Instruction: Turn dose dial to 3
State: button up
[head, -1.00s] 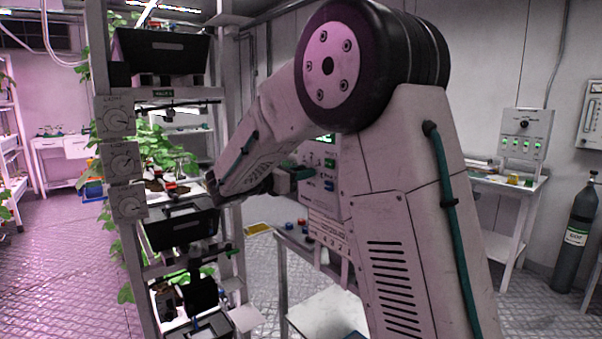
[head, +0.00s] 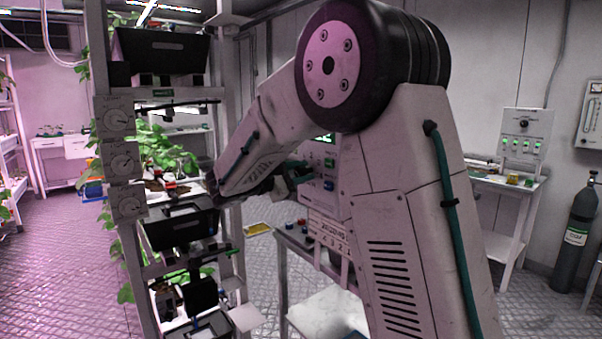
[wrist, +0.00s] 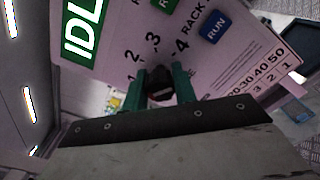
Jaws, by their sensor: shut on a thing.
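The dose dial (wrist: 160,86) is a small dark knob on a pale control panel (wrist: 130,30), with the numbers 1, 2, 3 and 4 printed in an arc around it. My gripper (wrist: 160,80) has its two green fingers closed on either side of the knob. The knob's pointer is hard to make out, so I cannot tell which number it marks. In the head view my gripper (head: 296,172) reaches the left side of the panel (head: 322,172) and hides the dial.
Beside the dial are a green IDLE display (wrist: 82,30) and a blue RUN button (wrist: 215,27). A number strip (wrist: 262,72) lies at the panel's right edge. In the head view a plant rack (head: 128,240) with dials stands close left of my arm. A gas cylinder (head: 577,235) stands far right.

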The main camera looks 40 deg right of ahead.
jog(key=m, duration=0.5)
jog(key=shift+m, duration=0.3)
jog(key=m, duration=0.4)
jog(key=shift+m, duration=0.3)
jog(key=m, duration=0.5)
jog(key=shift+f, duration=0.1)
jog(key=shift+m, duration=2.8)
jog(key=o, duration=1)
jog(key=shift+c, duration=0.2)
jog(key=shift+a, duration=0.1)
